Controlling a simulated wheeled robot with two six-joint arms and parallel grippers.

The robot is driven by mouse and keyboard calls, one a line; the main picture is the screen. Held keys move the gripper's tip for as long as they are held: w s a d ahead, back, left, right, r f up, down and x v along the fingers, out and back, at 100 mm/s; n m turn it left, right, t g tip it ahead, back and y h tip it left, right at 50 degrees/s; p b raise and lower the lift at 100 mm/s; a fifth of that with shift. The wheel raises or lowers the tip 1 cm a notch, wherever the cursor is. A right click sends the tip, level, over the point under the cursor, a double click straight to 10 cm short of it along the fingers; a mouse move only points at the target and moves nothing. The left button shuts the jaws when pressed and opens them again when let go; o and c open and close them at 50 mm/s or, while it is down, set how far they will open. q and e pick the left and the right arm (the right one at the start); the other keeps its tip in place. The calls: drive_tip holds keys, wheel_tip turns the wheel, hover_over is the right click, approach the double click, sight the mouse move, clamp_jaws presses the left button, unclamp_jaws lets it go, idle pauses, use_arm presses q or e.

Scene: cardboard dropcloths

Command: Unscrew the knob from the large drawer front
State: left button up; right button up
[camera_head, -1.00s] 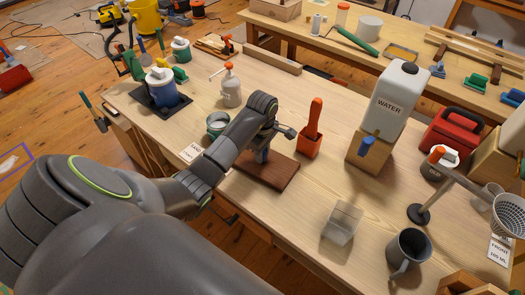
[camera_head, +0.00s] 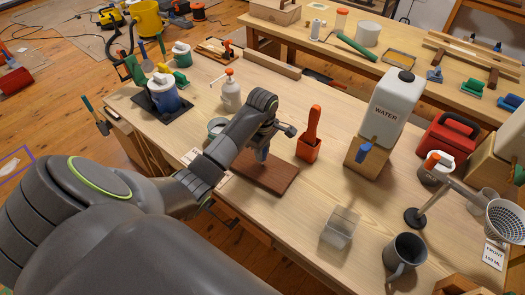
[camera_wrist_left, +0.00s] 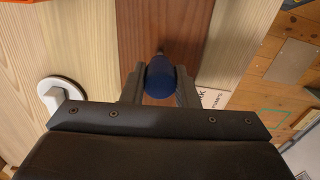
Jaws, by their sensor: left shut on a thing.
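The large drawer front (camera_head: 280,177) is a flat reddish-brown board lying on the workbench (camera_head: 300,215). It also shows in the left wrist view (camera_wrist_left: 185,22). My left gripper (camera_head: 262,153) points down over the board. In the left wrist view its fingers (camera_wrist_left: 160,88) are shut on a dark blue rounded, handle-like piece (camera_wrist_left: 160,76). A short dark shaft sticks out from its far end toward the board. I cannot tell if this piece is the knob or a tool handle, nor if the shaft touches the board. My right gripper is not in view.
A red-orange holder (camera_head: 308,148) stands just right of the board. A water container (camera_head: 393,105) on a wooden block, a clear box (camera_head: 340,227) and a grey mug (camera_head: 404,255) stand farther right. A spray bottle (camera_head: 231,92) and a small bowl (camera_head: 216,127) are behind my left arm.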

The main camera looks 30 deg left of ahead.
use_arm(q)
drive_tip(key=shift+r+p, duration=1.05)
drive_tip(key=shift+r, duration=0.75)
